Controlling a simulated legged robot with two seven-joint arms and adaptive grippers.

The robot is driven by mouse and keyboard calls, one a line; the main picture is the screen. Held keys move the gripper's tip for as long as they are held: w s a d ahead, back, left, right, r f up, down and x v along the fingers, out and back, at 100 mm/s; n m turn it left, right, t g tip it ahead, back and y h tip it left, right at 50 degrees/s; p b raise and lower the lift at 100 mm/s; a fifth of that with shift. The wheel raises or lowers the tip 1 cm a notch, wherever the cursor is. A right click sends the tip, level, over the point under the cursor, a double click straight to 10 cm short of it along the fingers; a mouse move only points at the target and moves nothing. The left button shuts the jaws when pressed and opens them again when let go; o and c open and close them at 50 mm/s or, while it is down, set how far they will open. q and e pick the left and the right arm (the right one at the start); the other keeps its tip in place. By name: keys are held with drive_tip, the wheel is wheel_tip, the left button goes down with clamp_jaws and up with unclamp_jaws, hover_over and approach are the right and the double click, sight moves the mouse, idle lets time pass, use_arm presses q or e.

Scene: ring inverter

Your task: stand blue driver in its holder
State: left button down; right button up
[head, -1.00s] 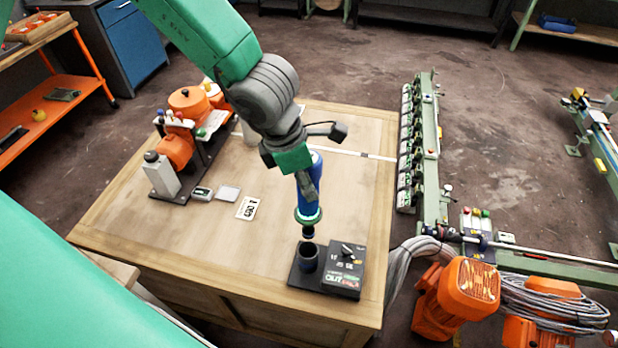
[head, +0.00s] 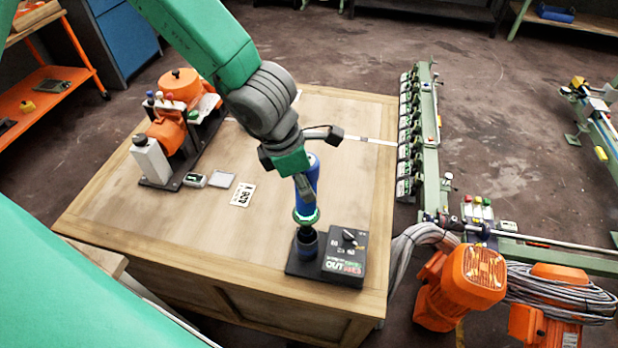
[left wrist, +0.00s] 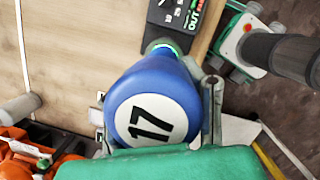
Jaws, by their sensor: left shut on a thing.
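The blue driver (head: 312,178) is upright, its green collar (head: 306,217) and dark nose pointing down. My left gripper (head: 304,190) is shut on its blue body. The holder (head: 306,248) is a dark round cup on a black base with a dial box (head: 345,255), near the table's front right corner. The driver's nose is at the cup's mouth and seems to be entering it; how deep cannot be told. In the left wrist view the driver's blue end, marked 17 (left wrist: 152,118), fills the middle and hides the cup. My right gripper is not in view.
A marked card (head: 243,194) and small boxes lie on the wooden table (head: 270,225). An orange machine with a white bottle (head: 150,158) stands at the table's left. A green rail machine (head: 425,140) stands beyond the right edge.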

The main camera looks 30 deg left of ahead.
sight(307, 210)
use_arm(q)
drive_tip(key=f, duration=0.1)
drive_tip(key=f+b, duration=0.2)
drive_tip(key=shift+a+f, duration=0.15)
drive_tip(key=shift+a, duration=0.1)
drive_tip(key=b+x, duration=0.2)
drive_tip(key=shift+s+d+f, duration=0.15)
drive_tip(key=shift+d+f, duration=0.1)
drive_tip(key=shift+f, duration=0.05)
drive_tip(key=shift+d+f+b, duration=0.15)
drive_tip(key=shift+f+b, duration=0.45)
drive_tip(key=shift+f, duration=0.15)
drive_tip(key=shift+f+b, duration=0.4)
drive_tip(key=shift+f, duration=0.15)
drive_tip(key=shift+a+f, duration=0.25)
drive_tip(key=shift+a, duration=0.25)
drive_tip(key=shift+d, duration=0.4)
